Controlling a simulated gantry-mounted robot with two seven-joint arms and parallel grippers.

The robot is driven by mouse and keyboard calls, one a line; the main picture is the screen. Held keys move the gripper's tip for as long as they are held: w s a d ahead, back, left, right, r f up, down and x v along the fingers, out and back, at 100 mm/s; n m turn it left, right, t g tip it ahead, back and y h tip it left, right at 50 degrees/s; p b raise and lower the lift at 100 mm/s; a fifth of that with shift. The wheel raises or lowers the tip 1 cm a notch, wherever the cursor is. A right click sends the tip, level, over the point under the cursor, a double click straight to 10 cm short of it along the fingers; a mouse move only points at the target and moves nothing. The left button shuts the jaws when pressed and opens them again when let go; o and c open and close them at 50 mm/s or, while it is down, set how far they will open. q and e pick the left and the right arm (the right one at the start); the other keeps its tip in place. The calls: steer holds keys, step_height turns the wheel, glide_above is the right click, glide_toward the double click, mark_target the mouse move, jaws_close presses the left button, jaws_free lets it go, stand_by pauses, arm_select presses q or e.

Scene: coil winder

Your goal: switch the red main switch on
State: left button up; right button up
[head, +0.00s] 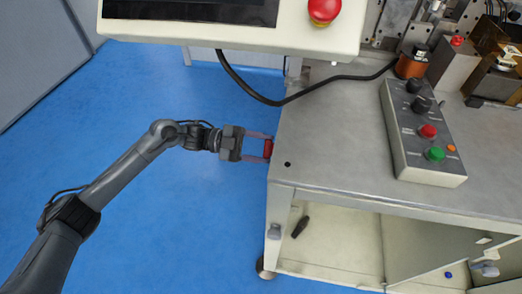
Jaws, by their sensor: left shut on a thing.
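The red main switch (268,149) sits at the left side of the grey machine table, near its front left corner. My left gripper (266,148) reaches in from the left and is shut on the red switch, with one finger on the far side and one on the near side. Part of the switch is hidden between the fingers, and its turn position cannot be told. My right gripper is not in view.
A control box (420,135) with black knobs and red and green buttons lies on the table (330,140). A panel with a red emergency button (324,10) overhangs at the top. A black cable (300,97) hangs beside it. Blue floor is free at left.

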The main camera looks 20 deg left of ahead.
arm_select(q)
steer(key=m+b, duration=0.5)
steer(key=m, duration=0.4)
steer(key=shift+f+m+b, duration=0.15)
steer(key=shift+m+b, duration=0.25)
stand_by(0.4)
steer(key=o, duration=1)
steer(key=shift+o, duration=0.2)
